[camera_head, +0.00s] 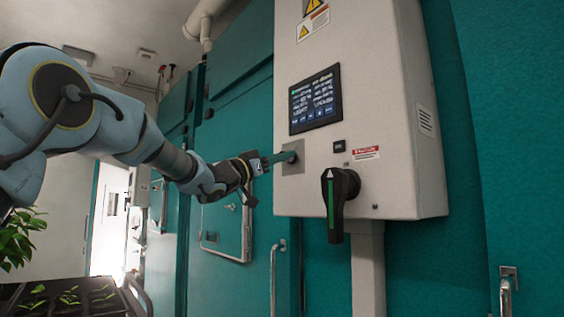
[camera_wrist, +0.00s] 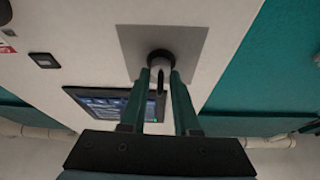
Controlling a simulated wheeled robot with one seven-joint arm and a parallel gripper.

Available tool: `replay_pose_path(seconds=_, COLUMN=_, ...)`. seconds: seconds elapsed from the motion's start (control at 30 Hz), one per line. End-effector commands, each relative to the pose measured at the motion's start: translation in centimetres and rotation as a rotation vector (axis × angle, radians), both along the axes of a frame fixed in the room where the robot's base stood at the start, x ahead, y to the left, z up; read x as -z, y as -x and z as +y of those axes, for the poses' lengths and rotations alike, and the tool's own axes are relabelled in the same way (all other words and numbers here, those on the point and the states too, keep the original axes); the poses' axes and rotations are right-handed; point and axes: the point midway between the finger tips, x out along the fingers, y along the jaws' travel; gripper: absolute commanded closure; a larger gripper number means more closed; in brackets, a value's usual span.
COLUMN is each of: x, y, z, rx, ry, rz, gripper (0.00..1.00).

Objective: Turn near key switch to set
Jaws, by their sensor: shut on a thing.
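The near key switch (camera_wrist: 160,62) sits on a grey square plate (camera_wrist: 140,40) on the pale control box (camera_head: 380,110). In the head view the plate (camera_head: 292,165) is at the box's lower left, left of the black rotary handle. My gripper (camera_wrist: 158,80) is at the switch, its two green fingers on either side of the key. It is shut on the key. In the head view my gripper (camera_head: 272,160) reaches in from the left, and its fingertips hide most of the key. The set marking is not legible.
A black rotary handle with a green stripe (camera_head: 333,205) hangs at the box's bottom, close to the plate. A display screen (camera_head: 315,100) sits above the plate. Teal chamber doors (camera_head: 235,130) stand behind, with a metal door handle (camera_head: 279,285). A plant tray (camera_head: 70,300) is at lower left.

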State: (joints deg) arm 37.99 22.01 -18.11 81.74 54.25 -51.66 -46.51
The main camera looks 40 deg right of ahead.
Motion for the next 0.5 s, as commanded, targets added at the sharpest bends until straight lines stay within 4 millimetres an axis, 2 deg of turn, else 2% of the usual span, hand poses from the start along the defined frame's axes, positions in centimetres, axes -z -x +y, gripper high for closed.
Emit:
replay_pose_path(seconds=0.2, x=0.06, y=-0.08, z=-0.01, rx=0.000, ry=0.011, rz=-0.189, gripper=1.00)
replay_pose_path(seconds=0.5, x=0.01, y=-0.07, z=0.00, rx=-0.001, ry=0.021, rz=-0.375, gripper=1.00)
